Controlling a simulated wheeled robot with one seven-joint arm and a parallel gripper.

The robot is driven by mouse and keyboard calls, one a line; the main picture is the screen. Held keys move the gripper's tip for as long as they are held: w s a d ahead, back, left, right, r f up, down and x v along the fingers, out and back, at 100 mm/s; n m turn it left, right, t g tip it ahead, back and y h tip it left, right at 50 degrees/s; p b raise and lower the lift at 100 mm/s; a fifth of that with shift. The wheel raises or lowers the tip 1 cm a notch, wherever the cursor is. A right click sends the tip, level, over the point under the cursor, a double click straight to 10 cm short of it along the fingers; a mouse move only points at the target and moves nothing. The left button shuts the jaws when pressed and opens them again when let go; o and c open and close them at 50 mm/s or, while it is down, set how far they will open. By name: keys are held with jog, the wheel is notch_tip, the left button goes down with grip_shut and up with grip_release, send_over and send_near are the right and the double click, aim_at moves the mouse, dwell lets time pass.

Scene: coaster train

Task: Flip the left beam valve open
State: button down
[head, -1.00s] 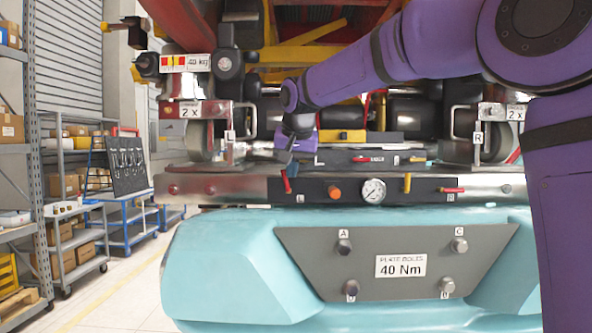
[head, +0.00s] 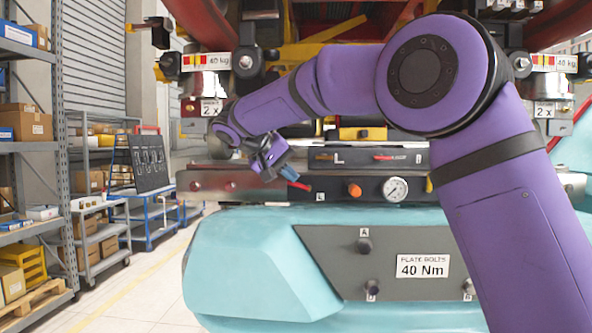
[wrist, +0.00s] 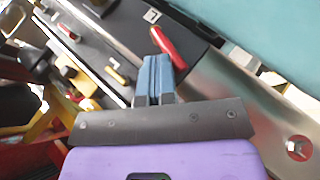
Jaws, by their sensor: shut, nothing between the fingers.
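The left beam valve's red lever (head: 301,186) is on the dark panel of the metal beam, just above a small L label (head: 320,197). It lies nearly along the beam, its right end slightly lower. In the wrist view the red lever (wrist: 168,46) lies just beyond and right of my fingertips, with the L label (wrist: 152,15) past it. My gripper (head: 290,173) is shut and empty, just above the lever's left part. Its blue fingers (wrist: 158,62) are pressed together in the wrist view. I cannot tell whether they touch the lever.
An orange knob (head: 354,190) and a round gauge (head: 396,189) sit right of the lever. An upper panel carries another red lever (head: 384,157). The teal body (head: 240,260) bulges out below the beam. Shelves and a blue cart (head: 150,225) stand left, beyond open floor.

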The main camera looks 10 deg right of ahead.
jog(key=shift+a+f, duration=0.1)
jog(key=shift+f, duration=0.05)
jog(key=shift+s+d+f, duration=0.2)
jog(key=shift+d+f, duration=0.15)
jog(key=shift+d, duration=0.4)
